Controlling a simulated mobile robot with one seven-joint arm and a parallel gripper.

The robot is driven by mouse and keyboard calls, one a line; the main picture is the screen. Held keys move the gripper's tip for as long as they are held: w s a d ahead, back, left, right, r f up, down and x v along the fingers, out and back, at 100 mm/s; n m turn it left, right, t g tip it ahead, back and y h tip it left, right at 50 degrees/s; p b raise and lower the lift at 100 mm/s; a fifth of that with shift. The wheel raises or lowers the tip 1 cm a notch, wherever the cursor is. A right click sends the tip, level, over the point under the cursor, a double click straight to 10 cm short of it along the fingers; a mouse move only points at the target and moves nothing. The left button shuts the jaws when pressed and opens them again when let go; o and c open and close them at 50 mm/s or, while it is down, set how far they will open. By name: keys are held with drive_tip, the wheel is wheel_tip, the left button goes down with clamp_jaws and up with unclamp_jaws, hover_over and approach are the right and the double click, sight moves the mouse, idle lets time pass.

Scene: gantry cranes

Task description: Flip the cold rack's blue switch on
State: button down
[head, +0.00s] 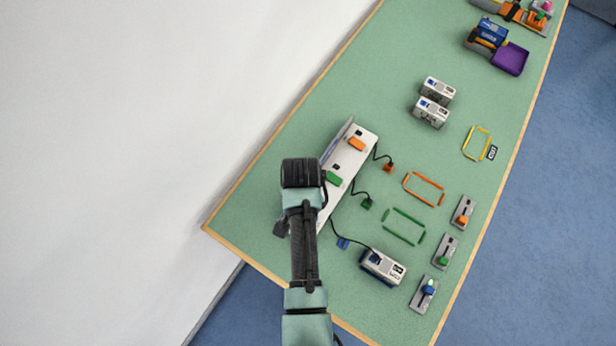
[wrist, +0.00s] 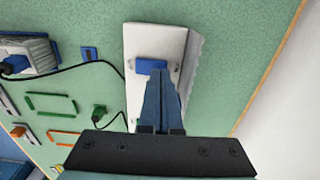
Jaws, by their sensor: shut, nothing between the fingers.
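The cold rack (head: 346,160) is a long white box near the table's far-left side, with an orange switch (head: 356,144) and a green switch (head: 333,178) on top. In the wrist view, the end of the rack (wrist: 142,37) carries the blue switch (wrist: 150,65). In the head view my arm hides that end. My gripper (wrist: 158,72) is shut and empty, its fingertips at the near edge of the blue switch and overlapping it in the picture. I cannot tell whether they touch it. The switch's on or off position is not clear.
A cable runs from the rack to a white reefer box (head: 382,267) with a blue plug in it. Green (head: 367,203) and orange (head: 389,167) plugs lie on the table beside coloured outlines. Lever panels (head: 445,251) line the right edge. Two white boxes (head: 432,111) stand farther back.

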drive_tip(key=shift+f+b, duration=0.4)
drive_tip(key=shift+f, duration=0.3)
drive_tip(key=shift+r, duration=0.1)
wheel_tip(320, 180, up, 7)
drive_tip(key=p, duration=0.7)
idle(0.3)
idle(0.5)
